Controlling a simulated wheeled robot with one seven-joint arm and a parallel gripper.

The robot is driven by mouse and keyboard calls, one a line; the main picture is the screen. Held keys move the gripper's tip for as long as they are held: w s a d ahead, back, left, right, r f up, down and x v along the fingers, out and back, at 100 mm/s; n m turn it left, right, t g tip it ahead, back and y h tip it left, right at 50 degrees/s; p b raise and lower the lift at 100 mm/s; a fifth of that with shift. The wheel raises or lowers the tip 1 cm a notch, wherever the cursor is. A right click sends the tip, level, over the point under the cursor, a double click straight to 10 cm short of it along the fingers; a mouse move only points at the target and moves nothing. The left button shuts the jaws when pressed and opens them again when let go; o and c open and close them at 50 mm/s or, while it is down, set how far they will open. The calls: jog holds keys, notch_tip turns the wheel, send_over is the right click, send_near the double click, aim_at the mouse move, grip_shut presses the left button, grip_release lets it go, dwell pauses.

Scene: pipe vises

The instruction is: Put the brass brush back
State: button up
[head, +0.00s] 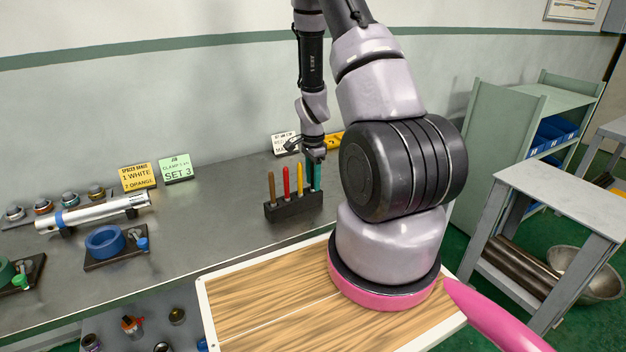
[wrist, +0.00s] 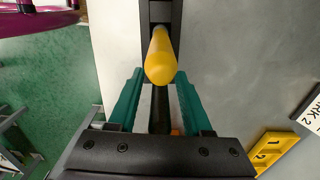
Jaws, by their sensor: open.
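A dark tool rack (head: 292,207) stands on the grey bench with a brown handle (head: 271,186), a red handle (head: 286,182) and a yellow handle (head: 300,178) upright in it. I cannot tell which tool, if any, is the brass brush; only handles show. My gripper (head: 316,176) points down over the rack's right end, beside the yellow handle. In the wrist view my gripper (wrist: 160,98) is open, its green fingers apart. The yellow handle (wrist: 161,58) shows just beyond the fingertips. A dark strip lies between the fingers, with a bit of orange partly hidden; I cannot tell what it is.
A yellow sign (head: 138,177) and a green sign (head: 175,168) stand left of the rack. A silver pipe (head: 95,213) and a blue-ringed vise (head: 105,240) are further left. A wooden board (head: 255,308) with a white rim is in front. The bench between vise and rack is clear.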

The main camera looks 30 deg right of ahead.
jog(key=shift+r, duration=0.1)
notch_tip(320, 180, up, 12)
jog(key=shift+r, duration=0.25)
jog(key=s+a+r+n+t+y, duration=0.1)
jog(key=s+a+r+n+t, duration=0.2)
jog(key=r, duration=0.7)
jog(key=s+a+r+n, duration=0.25)
jog(key=a+r, duration=0.25)
jog(key=r, duration=0.4)
jog(key=s+a+r+n+t+y, duration=0.1)
jog(key=s+a+r+n+t, duration=0.3)
jog(key=s+r+n, duration=0.4)
jog(key=s+a+r, duration=0.1)
jog(key=s+r, duration=0.2)
jog(key=s, duration=0.3)
jog(key=shift+a+r, duration=0.2)
jog(key=shift+r, duration=0.15)
